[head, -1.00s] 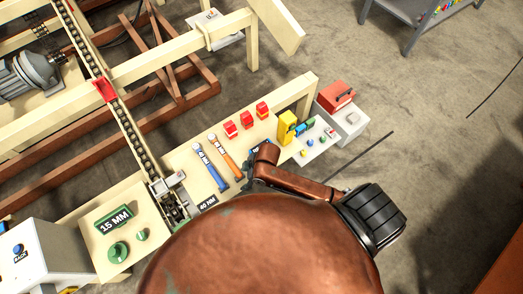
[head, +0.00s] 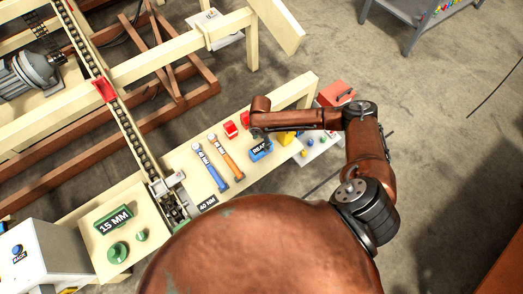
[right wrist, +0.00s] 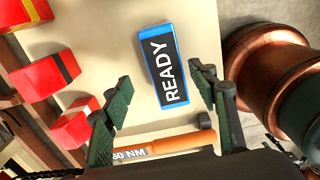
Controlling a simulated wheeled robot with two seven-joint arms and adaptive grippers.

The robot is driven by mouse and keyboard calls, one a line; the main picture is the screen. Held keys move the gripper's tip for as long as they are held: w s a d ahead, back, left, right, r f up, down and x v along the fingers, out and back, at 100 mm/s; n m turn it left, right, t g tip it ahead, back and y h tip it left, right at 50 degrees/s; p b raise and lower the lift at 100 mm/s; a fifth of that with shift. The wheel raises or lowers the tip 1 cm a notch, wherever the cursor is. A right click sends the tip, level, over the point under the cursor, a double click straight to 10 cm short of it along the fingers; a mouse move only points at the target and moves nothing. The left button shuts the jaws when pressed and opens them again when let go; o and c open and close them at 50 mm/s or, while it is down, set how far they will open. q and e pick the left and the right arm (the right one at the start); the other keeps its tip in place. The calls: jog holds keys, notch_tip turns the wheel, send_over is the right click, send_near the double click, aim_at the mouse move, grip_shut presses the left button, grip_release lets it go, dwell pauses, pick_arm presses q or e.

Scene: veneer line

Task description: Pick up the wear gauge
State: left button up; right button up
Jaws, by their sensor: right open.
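No object is labelled as a wear gauge, and I cannot tell which one it is. Along the bench (head: 183,159) lie a blue-handled wrench (head: 212,172), an orange-handled wrench (head: 229,160), red blocks (head: 230,129) and a blue-framed READY sign (head: 261,150). A yellow piece (head: 286,138) is partly hidden by my right arm. My right gripper (head: 258,133) hangs over the bench by the sign. In the right wrist view the gripper (right wrist: 162,78) is open and empty, its fingers either side of the READY sign (right wrist: 164,65). The orange wrench (right wrist: 165,146) passes below. My left gripper is not in view.
A tray with small coloured parts (head: 318,146) and a red box (head: 336,93) stand at the bench's right end. A green 15 MM block (head: 114,219) is on the left panel. A chain conveyor (head: 118,110) runs behind.

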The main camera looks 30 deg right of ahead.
aim_at(261, 147)
jog(key=f, duration=0.2)
jog(key=s+f, duration=0.1)
jog(key=f, duration=0.2)
jog(key=shift+a, duration=0.15)
jog(key=shift+w+f, duration=0.1)
jog(key=shift+f, duration=0.35)
jog(key=shift+c, duration=0.3)
jog(key=shift+r, duration=0.1)
grip_shut()
